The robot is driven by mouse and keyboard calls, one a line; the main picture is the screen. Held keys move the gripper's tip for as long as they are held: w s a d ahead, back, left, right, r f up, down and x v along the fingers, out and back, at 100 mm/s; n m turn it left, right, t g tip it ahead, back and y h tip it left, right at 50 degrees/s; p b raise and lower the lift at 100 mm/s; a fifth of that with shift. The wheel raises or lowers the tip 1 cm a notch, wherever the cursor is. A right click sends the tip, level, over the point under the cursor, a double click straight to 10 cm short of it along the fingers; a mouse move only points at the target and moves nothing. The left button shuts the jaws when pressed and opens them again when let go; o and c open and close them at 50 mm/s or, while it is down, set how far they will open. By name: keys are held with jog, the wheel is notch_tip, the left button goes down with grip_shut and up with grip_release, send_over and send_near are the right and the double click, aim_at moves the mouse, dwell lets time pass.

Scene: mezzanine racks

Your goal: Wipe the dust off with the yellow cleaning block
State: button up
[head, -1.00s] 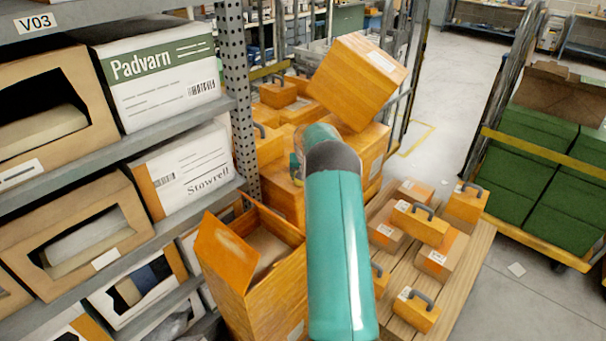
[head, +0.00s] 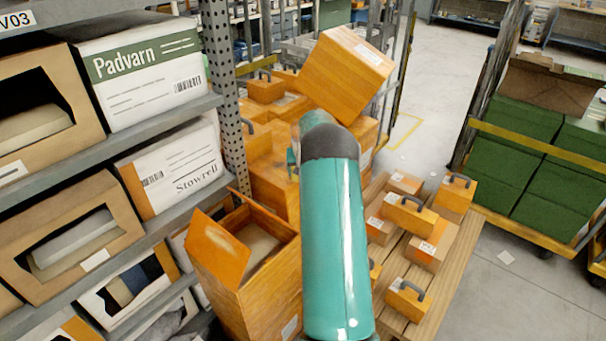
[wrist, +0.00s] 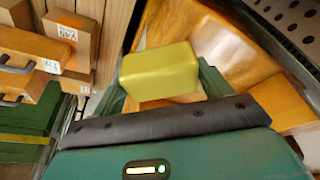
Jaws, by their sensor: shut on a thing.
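The yellow cleaning block (wrist: 158,74) is a plain yellow-green block in the middle of the wrist view. My gripper (wrist: 164,82) is shut on it, with a green finger at each side. Behind the block in the wrist view is an orange-brown box surface with a paler patch (wrist: 225,42); I cannot tell if that patch is dust, or whether the block touches the surface. In the head view my arm hides the block and most of my gripper (head: 293,163), beside stacked orange boxes.
A shelf rack (head: 150,120) with cartons stands at left. An open orange box (head: 238,265) is in front. A tilted orange box (head: 345,75) sits on the stack. Small handled boxes (head: 405,215) lie on a slatted wooden surface. Green crates (head: 510,150) fill a cart.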

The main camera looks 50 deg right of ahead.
jog(key=shift+r, duration=2.25)
jog(key=shift+r, duration=0.1)
jog(key=shift+r, duration=1.4)
